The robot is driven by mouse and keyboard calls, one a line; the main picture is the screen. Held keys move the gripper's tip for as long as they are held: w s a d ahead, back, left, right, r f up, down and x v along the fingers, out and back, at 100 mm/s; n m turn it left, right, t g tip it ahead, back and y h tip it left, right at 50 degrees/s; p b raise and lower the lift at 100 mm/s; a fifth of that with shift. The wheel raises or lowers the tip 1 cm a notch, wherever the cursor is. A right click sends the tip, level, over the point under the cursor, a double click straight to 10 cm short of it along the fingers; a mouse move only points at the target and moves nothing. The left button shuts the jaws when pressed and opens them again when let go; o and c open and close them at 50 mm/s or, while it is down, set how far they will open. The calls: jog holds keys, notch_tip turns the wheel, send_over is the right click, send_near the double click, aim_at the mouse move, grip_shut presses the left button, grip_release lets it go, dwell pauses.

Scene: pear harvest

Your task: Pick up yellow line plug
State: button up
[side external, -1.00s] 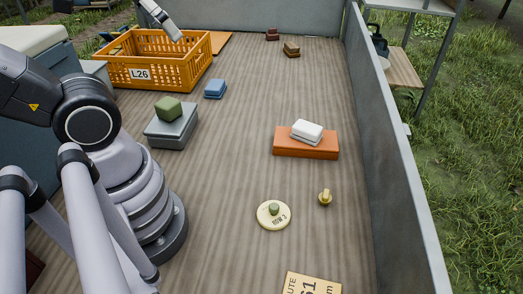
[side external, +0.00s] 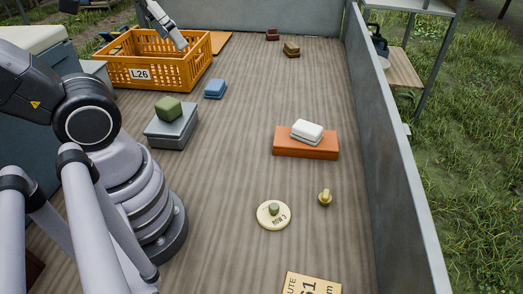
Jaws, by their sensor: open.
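A small yellow plug (side external: 325,198) with a knob on top stands on the grey-brown deck, right of centre and near the right side wall. It is clear of other things. My gripper (side external: 179,43) is far from it, at the top left over the orange crate (side external: 140,73) marked L26. The gripper points down into the crate area. It is small here, and its fingertips and anything between them are hard to make out.
A pale yellow disc (side external: 266,222) marked ROW 3 with a green knob lies left of the plug. A white block (side external: 307,130) rests on an orange slab (side external: 300,149) behind it. A grey wall (side external: 395,170) bounds the right. The middle deck is free.

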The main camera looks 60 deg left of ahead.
jog(key=w+d+f+n+g+h, duration=0.6)
jog(key=w+d+f+n+h, duration=0.5)
jog(key=d+f+h, duration=0.15)
jog(key=w+a+f+n+t+h, duration=0.1)
jog(key=w+a+f+n+t, duration=0.1)
jog(key=w+f+n+t, duration=0.55)
jog(key=n+t+y, duration=0.2)
jog(key=n+y, duration=0.1)
jog(key=n, duration=0.4)
send_near(323, 194)
jog(key=shift+s+a+r+m+g, duration=0.15)
jog(key=shift+a+r, duration=0.05)
jog(key=shift+a, duration=0.3)
jog(key=shift+s+a+r+m+g, duration=0.15)
jog(key=shift+a+r, duration=0.1)
jog(key=shift+a, duration=0.25)
jog(key=shift+f, duration=0.4)
jog(key=x, duration=1.3)
jog(key=shift+w+d+f, duration=0.1)
jog(key=shift+w, duration=0.15)
jog(key=shift+c, duration=0.4)
